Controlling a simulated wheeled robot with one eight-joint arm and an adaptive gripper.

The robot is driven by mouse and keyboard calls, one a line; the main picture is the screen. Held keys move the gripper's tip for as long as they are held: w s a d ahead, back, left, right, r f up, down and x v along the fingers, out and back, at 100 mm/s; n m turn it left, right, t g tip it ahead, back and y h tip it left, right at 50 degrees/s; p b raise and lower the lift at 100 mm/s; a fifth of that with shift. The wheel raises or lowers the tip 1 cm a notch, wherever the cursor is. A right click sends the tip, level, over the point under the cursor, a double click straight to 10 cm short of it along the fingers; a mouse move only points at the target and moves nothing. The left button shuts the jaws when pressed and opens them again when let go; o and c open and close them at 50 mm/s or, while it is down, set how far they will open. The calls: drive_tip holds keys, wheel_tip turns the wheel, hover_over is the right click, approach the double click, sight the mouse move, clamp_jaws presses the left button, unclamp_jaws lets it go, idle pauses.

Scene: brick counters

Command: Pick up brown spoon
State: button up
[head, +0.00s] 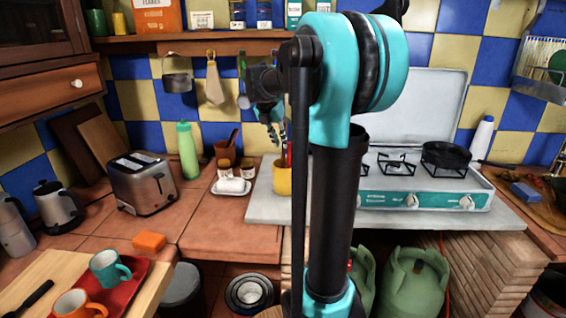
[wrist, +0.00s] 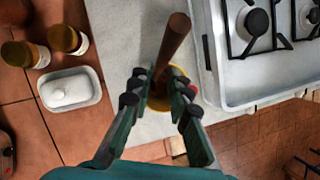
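The brown spoon (wrist: 174,42) shows in the wrist view as a long brown handle rising from the yellow cup (wrist: 181,72). Its lower end is partly hidden by my fingers. My gripper (wrist: 160,92) is open over the cup, one finger on each side of the handle, with gaps visible. In the head view the yellow cup (head: 282,179) stands on the light counter slab left of the stove. There my gripper (head: 272,132) points down above it, partly hidden by my arm. I cannot clearly make out the spoon there.
A white butter dish (head: 231,186) and small jars (head: 225,168) stand left of the cup. A brown pot (head: 227,151) is behind them. The gas stove (head: 420,190) is to the right. A green bottle (head: 187,150) and toaster (head: 143,183) stand farther left.

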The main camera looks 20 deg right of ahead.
sight(284, 155)
drive_tip(key=shift+x, duration=2.35)
drive_tip(key=shift+d+r, duration=0.1)
clamp_jaws()
